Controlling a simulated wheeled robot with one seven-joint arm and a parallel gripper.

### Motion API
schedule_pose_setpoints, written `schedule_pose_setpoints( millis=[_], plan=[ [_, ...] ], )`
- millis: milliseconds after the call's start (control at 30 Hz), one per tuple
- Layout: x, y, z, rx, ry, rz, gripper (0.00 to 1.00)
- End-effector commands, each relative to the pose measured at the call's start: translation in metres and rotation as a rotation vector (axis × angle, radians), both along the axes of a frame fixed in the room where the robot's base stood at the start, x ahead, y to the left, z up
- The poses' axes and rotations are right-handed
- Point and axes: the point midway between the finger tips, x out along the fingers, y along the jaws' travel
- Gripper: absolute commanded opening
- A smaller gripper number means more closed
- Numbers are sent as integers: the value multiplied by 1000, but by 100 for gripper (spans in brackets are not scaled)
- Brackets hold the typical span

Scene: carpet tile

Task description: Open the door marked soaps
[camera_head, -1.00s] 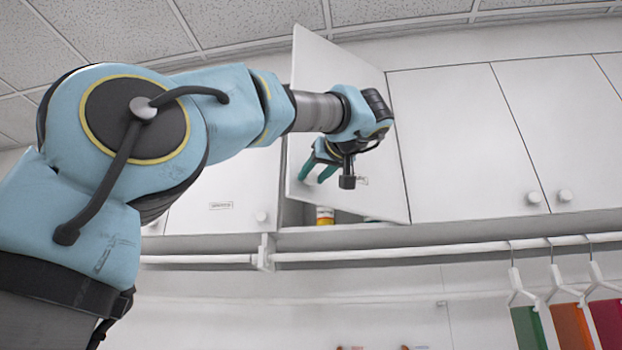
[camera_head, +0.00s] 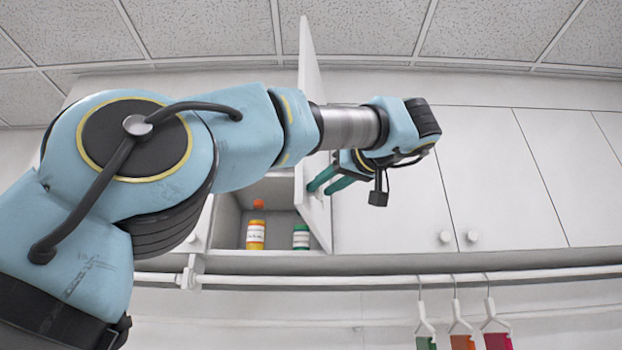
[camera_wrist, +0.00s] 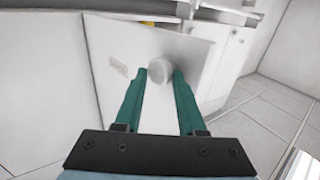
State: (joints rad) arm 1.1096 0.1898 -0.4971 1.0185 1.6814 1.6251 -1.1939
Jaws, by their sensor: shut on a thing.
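The white cabinet door (camera_head: 310,75) stands swung far out, nearly edge-on in the head view. My gripper (camera_head: 318,189) is at its lower front face, with green fingers. In the wrist view my gripper (camera_wrist: 160,78) is shut on the door's round white knob (camera_wrist: 160,70), one finger on each side. A small label (camera_wrist: 118,69) is on the door beside the knob, too blurred to read. The open compartment (camera_head: 228,220) holds a yellow and orange bottle (camera_head: 256,236) and a green and white one (camera_head: 301,238).
Shut white doors (camera_head: 480,180) with round knobs lie to the right. Below the cabinets runs a white rail (camera_head: 400,275) with hangers (camera_head: 461,325) holding coloured items at the right. My arm hides part of the cabinets at the left.

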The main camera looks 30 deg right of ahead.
Motion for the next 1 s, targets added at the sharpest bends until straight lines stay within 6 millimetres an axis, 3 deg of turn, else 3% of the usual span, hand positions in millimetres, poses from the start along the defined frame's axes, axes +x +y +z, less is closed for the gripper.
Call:
schedule_pose_setpoints(
  millis=[33,433,467,500,733,1000],
  plan=[
    [6,-12,0,13,-10,-19,0],
    [8,-11,-1,13,-11,-12,0],
    [8,-11,0,13,-11,-12,44],
    [8,-11,0,13,-11,-11,48],
    [6,-13,-2,13,-7,-16,74],
    [5,-14,-4,14,-3,-20,74]
  ],
)
